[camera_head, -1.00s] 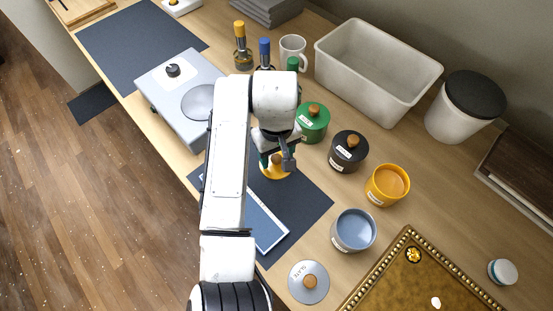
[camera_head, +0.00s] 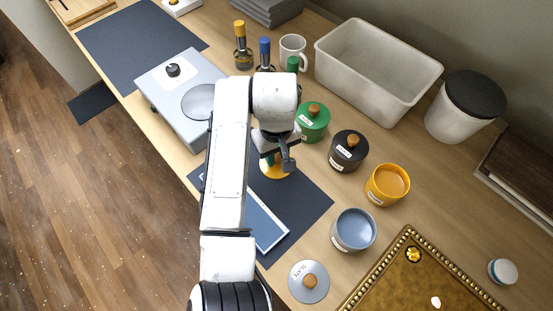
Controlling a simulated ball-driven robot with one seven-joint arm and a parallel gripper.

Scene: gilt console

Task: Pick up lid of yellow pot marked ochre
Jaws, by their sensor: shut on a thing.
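The yellow pot (camera_head: 386,187) stands open on the table at right of centre, with ochre contents showing and a white label on its side. Its yellow lid (camera_head: 271,174) is apart from it, over the dark mat (camera_head: 310,198). My gripper (camera_head: 283,165) is directly above the lid and shut on it, by the look of it at the knob. The gripper hides the knob and much of the lid. I cannot tell whether the lid touches the mat.
Black (camera_head: 348,151) and green (camera_head: 313,122) lidded pots stand behind the yellow pot. An open blue-grey pot (camera_head: 353,230) stands in front, with a grey lid (camera_head: 309,282) nearby. A gilt tray (camera_head: 390,285), a cream bin (camera_head: 378,75) and a grey appliance (camera_head: 172,98) flank the area.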

